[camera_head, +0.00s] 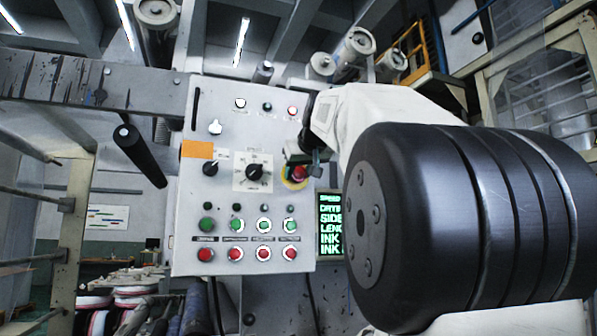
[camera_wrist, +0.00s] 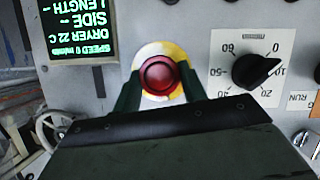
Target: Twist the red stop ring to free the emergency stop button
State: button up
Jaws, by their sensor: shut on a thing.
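The red emergency stop button (camera_wrist: 159,76) sits on a yellow round plate (camera_wrist: 177,52) on the grey control panel. In the wrist view my gripper (camera_wrist: 160,88) has one dark finger on each side of the red button, shut on it. In the head view the red button (camera_head: 299,173) shows at the panel's right edge, partly covered by my gripper (camera_head: 302,164) and arm. I cannot make out a separate stop ring from the button's red head.
A black dial knob (camera_wrist: 258,70) with a numbered scale is beside the button. A lit display (camera_head: 330,225) is below right in the head view. Green buttons (camera_head: 206,224) and red buttons (camera_head: 206,254) line the lower panel. An orange label (camera_head: 198,149) is at the left.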

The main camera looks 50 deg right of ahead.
jog(key=m+t+y, duration=0.1)
jog(key=m+y, duration=0.1)
jog(key=m, duration=0.1)
jog(key=shift+s+d, duration=0.1)
jog(key=shift+d, duration=0.05)
jog(key=shift+f+m+t+y, duration=0.1)
jog(key=shift+m+t+y, duration=0.6)
jog(key=shift+m, duration=0.7)
jog(key=o, duration=1)
jog(key=shift+c, duration=0.2)
jog(key=v, duration=0.7)
jog(key=shift+s, duration=0.35)
